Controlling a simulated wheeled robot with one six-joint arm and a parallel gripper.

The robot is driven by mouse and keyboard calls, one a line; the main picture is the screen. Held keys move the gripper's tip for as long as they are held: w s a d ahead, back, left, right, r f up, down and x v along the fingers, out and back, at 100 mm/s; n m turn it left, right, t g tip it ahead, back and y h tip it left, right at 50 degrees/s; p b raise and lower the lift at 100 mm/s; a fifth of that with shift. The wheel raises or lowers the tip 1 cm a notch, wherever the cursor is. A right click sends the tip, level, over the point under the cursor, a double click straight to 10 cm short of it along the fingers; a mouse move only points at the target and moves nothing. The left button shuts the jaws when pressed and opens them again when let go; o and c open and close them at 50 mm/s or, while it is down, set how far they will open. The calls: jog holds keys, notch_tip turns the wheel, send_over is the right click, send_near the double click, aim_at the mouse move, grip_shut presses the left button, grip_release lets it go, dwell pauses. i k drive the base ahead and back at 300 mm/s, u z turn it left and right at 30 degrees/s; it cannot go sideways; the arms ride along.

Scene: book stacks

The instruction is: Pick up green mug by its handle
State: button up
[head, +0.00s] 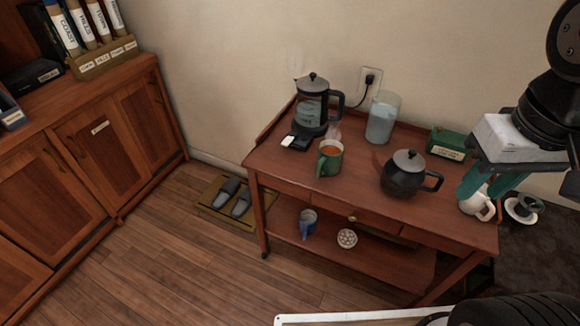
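The green mug (333,165) stands upright on the top of the wooden cart (290,172), near its front edge. Orange-brown liquid shows inside it. Its handle is on the side facing me, toward the lower left. My gripper (484,190) is at the right of the view, above the cart's right end, well apart from the green mug. Its two teal fingers are spread and point down, with nothing seen held between them. A white mug (474,205) shows just below the fingers and is partly hidden by them.
A glass kettle (312,105) stands behind the green mug, a clear jar (382,118) behind right, and a dark teapot (403,178) to its right. A green box (449,146) sits farther right. The lower shelf holds a blue mug (308,225).

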aim_at(329, 161)
jog(key=u, duration=1.35)
jog(key=k, duration=0.7)
jog(key=z, duration=0.9)
jog(key=i, duration=1)
jog(key=u, duration=0.05)
jog(key=k, duration=0.5)
jog(key=u, duration=1.15)
jog(key=i, duration=0.6)
jog(key=z, duration=0.45)
